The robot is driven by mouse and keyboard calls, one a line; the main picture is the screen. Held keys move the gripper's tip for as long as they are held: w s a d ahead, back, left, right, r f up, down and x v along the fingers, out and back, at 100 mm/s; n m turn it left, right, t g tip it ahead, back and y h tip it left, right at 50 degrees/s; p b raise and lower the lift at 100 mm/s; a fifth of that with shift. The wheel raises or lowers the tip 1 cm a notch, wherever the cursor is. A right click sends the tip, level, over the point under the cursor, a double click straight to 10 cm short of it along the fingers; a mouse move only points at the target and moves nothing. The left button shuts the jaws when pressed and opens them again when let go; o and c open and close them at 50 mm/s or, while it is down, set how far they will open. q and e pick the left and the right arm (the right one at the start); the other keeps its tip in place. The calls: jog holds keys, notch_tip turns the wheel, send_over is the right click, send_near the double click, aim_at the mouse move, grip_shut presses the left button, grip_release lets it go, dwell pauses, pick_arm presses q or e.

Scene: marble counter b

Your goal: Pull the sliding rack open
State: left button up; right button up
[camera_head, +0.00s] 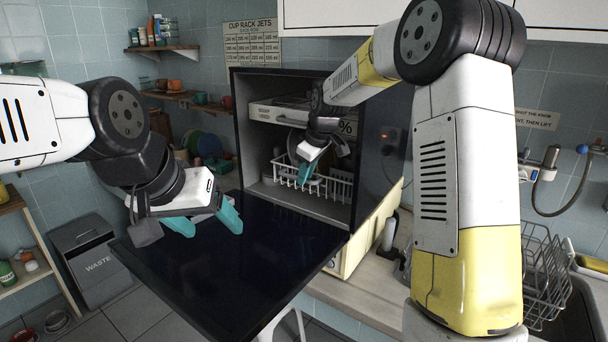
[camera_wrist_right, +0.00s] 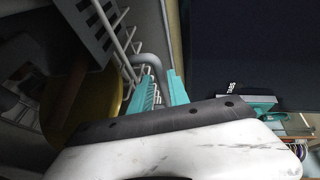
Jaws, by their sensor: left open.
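The sliding rack (camera_head: 341,188) is a white wire basket low inside a dark, box-shaped washer (camera_head: 375,150). Its door (camera_head: 235,265) is folded down flat. My right gripper (camera_head: 306,172) reaches into the opening at the rack's front. In the right wrist view, a pale bent bar (camera_wrist_right: 150,62) of the rack runs down to the teal fingertips (camera_wrist_right: 162,78), apparently between them. Whether they press on it is unclear. My left gripper (camera_head: 207,222) is open and empty above the door's left part. Part of the rack is hidden behind my right gripper.
An upper white tray (camera_head: 280,114) sits above the rack in the washer. A grey waste bin (camera_head: 90,262) stands at the left. A wire dish rack (camera_head: 545,275) and a sink are at the right. The door's top is clear.

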jog(key=shift+c, duration=0.2)
grip_shut()
dwell(1.2)
